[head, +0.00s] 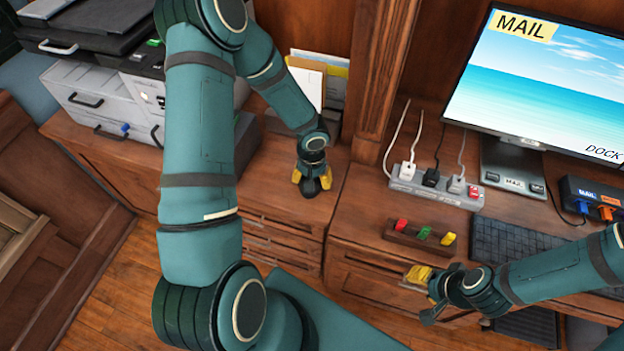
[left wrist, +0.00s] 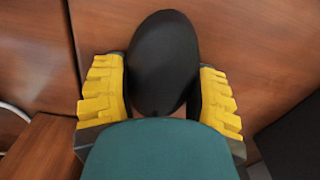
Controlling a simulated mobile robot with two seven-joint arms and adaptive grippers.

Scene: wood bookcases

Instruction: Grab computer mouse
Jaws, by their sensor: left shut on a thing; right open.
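The computer mouse (left wrist: 162,60) is a smooth black oval in the left wrist view, between the two yellow-padded fingers of my left gripper (left wrist: 160,92). The pads press on its sides. I cannot tell whether the mouse touches the wood. My right gripper (head: 426,288) is open and empty, near the front edge of the right desk.
A power strip (head: 436,186) with plugs and a wooden block with coloured pieces (head: 419,236) lie right of the wooden divider (head: 380,85). A monitor (head: 545,80), a keyboard (head: 515,243) and a small box (head: 595,200) stand farther right. A printer (head: 105,95) stands left.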

